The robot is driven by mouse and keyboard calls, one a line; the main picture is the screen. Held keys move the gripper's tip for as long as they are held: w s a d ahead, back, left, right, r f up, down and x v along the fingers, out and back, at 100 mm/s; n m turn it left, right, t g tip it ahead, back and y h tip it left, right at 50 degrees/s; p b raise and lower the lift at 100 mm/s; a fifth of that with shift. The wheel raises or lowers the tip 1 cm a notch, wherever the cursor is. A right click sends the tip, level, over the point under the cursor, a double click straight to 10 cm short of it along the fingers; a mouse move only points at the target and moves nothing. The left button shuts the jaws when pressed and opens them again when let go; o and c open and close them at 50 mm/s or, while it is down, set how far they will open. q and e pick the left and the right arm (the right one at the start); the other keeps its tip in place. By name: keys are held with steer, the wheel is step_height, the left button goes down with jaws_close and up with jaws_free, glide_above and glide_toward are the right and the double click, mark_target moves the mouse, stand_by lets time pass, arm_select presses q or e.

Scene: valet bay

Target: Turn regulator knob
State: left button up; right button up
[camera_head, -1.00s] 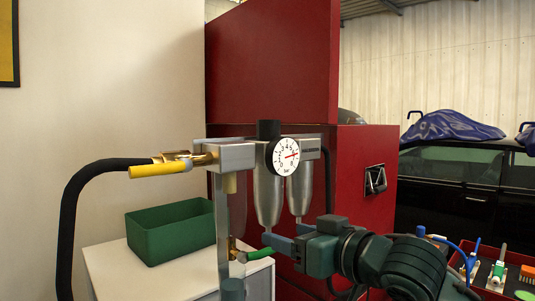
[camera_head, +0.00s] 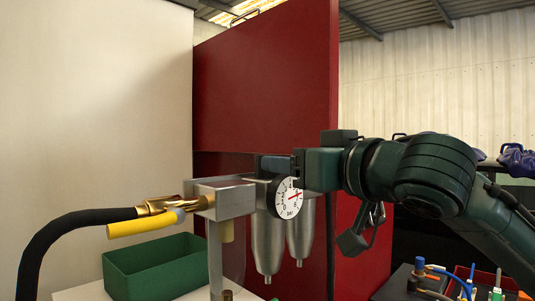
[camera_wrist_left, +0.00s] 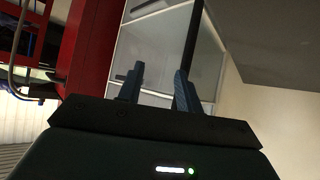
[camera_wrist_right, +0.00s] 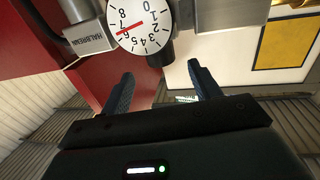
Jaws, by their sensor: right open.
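The regulator's round white gauge (camera_head: 289,199) faces me in the head view, its red needle near 6. The gauge also shows upside down in the right wrist view (camera_wrist_right: 140,22). The black regulator knob (camera_wrist_right: 160,52) shows beside the gauge in the right wrist view, just beyond the gap between the fingertips. My right gripper (camera_head: 276,166) is open at the knob's height in the head view, where its fingers largely hide the knob. I cannot tell whether they touch it. My left gripper (camera_wrist_left: 158,78) is open and empty in its wrist view, out of the head view.
A metal block (camera_head: 225,197) with a brass fitting, yellow sleeve (camera_head: 145,226) and black hose (camera_head: 75,225) stands left of the regulator. Two metal bowls (camera_head: 267,245) hang below. A green bin (camera_head: 160,268) sits on a white top. A red cabinet (camera_head: 265,85) rises behind.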

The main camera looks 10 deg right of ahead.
mark_target(259, 173)
steer(key=p+x, duration=0.2)
steer(key=x, duration=0.5)
steer(key=shift+w+a, duration=0.1)
steer(key=shift+w, duration=0.25)
steer(key=shift+c, duration=0.2)
steer(key=c, duration=0.9)
